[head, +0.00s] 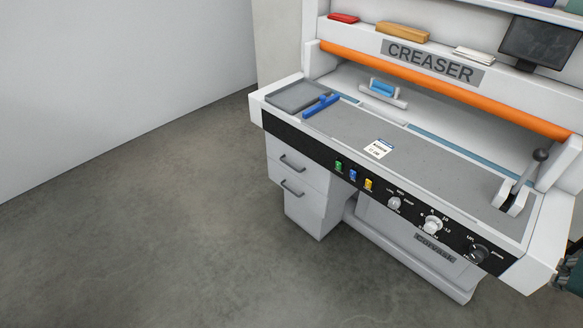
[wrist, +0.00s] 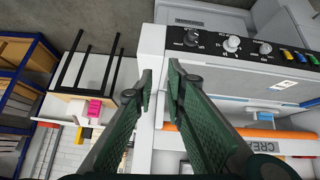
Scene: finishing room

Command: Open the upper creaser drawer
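The creaser (head: 430,62) is a white machine with an orange roller bar. Its upper drawer (head: 312,172) is under the left end of the front panel, with a dark bar handle (head: 292,164). A second handle (head: 293,190) sits just below it, on the lower drawer. The upper drawer looks shut. My gripper (wrist: 160,72) shows in the wrist view with two dark green fingers apart and nothing between them. It is near the creaser's control-panel end, away from the drawers. The wrist view does not show the drawers. In the head view, only dark green parts show at the right edge.
A black control panel (head: 383,195) with knobs and coloured switches runs above the drawers. A lever (head: 524,178) stands at the right end. The floor (head: 150,220) before the drawers is clear. The wrist view shows a table (wrist: 100,75) and blue-framed shelving (wrist: 22,85).

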